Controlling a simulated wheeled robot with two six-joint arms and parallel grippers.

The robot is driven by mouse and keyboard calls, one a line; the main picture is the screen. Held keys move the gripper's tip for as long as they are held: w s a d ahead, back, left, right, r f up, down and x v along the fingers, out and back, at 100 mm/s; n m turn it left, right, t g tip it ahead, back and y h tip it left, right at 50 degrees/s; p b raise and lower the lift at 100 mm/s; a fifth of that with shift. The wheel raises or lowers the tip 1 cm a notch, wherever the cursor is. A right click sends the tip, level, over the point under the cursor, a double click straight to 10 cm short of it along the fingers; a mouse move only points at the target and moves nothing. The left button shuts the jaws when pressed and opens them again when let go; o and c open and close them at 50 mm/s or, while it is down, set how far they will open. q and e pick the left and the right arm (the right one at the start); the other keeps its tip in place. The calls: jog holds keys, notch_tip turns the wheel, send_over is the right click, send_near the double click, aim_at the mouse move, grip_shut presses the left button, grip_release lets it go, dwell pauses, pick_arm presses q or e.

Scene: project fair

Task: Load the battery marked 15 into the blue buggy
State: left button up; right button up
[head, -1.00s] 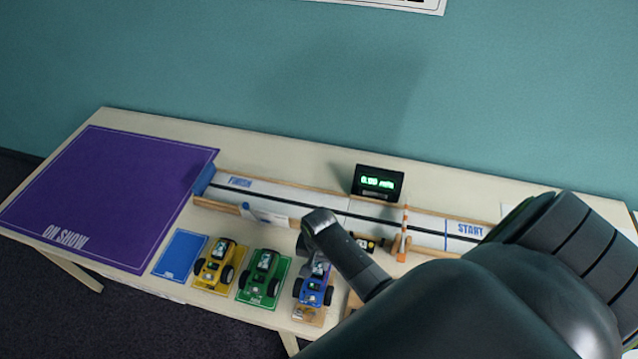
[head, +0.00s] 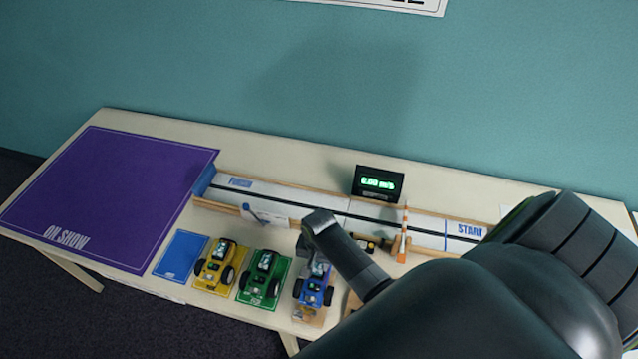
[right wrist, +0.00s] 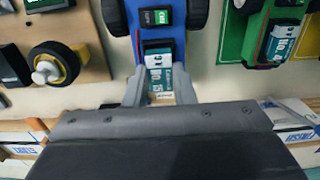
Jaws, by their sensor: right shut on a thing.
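The blue buggy (head: 314,291) stands on a wooden stand at the front of the table, right of the green buggy. My right gripper (right wrist: 160,88) is over its rear part. It is shut on a battery (right wrist: 159,62) with a white and teal label, seen between the fingers in the right wrist view. The battery lies along the buggy's blue body (right wrist: 182,48), in line with it; I cannot tell how deep it sits. Its number is too small to read surely. In the head view my right gripper (head: 316,256) partly hides the buggy's rear. My left gripper is not in view.
A green buggy (head: 262,277) and a yellow buggy (head: 217,266) stand to the left, beside an empty blue mat (head: 181,254). Behind runs a track (head: 300,207) with an orange-striped post (head: 402,232) and a speed display (head: 378,184). A purple mat (head: 110,200) lies bare.

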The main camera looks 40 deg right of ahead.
jog(key=shift+f, duration=0.65)
dwell(2.2)
jog(key=o, duration=1.5)
jog(key=shift+c, duration=0.2)
jog(key=shift+r, duration=3)
